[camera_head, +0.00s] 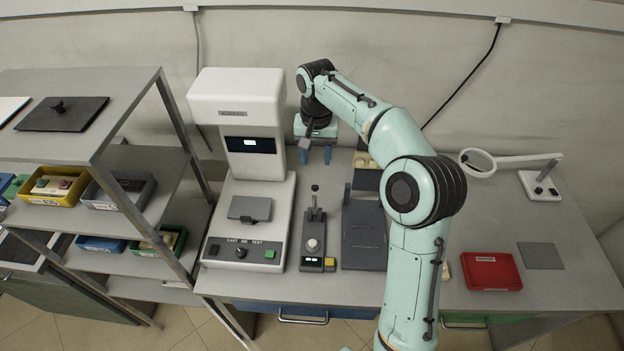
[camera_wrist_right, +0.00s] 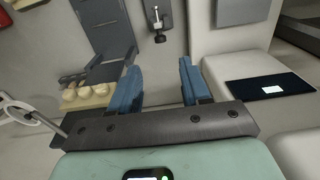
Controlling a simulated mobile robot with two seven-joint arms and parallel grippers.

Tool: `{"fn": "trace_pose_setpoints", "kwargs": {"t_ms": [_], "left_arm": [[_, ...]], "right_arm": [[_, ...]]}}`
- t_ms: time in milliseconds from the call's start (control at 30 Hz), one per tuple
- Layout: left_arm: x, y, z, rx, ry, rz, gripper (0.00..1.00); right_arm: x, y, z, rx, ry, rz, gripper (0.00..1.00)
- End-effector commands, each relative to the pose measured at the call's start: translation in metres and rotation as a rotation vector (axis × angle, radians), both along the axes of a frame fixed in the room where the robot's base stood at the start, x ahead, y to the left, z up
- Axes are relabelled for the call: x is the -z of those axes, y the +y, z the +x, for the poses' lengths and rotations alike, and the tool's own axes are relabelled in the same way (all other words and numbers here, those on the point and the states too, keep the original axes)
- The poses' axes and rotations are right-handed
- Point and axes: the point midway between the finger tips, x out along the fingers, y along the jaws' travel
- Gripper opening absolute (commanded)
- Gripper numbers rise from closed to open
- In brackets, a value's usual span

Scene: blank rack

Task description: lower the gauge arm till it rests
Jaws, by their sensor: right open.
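The gauge (camera_head: 312,262) is a narrow dark unit on the bench with a small green display and a yellow button. A pale round piece (camera_head: 313,245) sits on it. Its slim arm (camera_head: 314,208) appears to stand up behind that piece, with a dark knob at its top. The knob end also shows in the wrist view (camera_wrist_right: 159,38), beyond the fingers. My right gripper (camera_head: 316,157) is above and behind the gauge, pointing down. Its blue fingers (camera_wrist_right: 159,85) are apart with nothing between them, clear of the arm. My left gripper is out of view.
A white test machine (camera_head: 237,110) stands left of the gauge, a dark fixture (camera_head: 364,245) close on its right. A wooden tray of pale pieces (camera_head: 367,160) lies behind. Farther right are a red box (camera_head: 491,271), a grey pad (camera_head: 541,256) and a magnifier (camera_head: 477,162).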

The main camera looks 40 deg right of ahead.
Motion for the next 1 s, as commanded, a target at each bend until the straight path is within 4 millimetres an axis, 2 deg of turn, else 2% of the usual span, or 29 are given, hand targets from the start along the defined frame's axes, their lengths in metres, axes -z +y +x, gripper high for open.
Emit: {"fn": "trace_pose_setpoints", "kwargs": {"t_ms": [33,200,400,500,700,933,967,1000], "left_arm": [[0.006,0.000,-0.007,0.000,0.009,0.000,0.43],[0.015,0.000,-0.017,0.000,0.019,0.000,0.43],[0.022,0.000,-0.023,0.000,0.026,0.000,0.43],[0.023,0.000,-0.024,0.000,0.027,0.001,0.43],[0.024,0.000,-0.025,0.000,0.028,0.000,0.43],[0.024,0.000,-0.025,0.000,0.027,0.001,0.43],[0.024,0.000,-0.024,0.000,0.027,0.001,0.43],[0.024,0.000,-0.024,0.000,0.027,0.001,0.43]], "right_arm": [[0.017,0.000,-0.003,0.001,0.011,0.001,0.47],[0.054,0.000,-0.002,0.000,0.009,0.003,0.47],[0.089,0.000,-0.002,0.000,0.007,0.002,0.47],[0.100,0.000,-0.001,-0.001,0.005,0.002,0.47],[0.109,0.000,0.000,0.000,0.002,0.001,0.47],[0.110,0.000,0.000,0.000,0.002,0.001,0.47],[0.110,0.000,0.000,0.000,0.002,0.001,0.44],[0.110,0.000,0.000,0.000,0.002,0.001,0.31]]}}
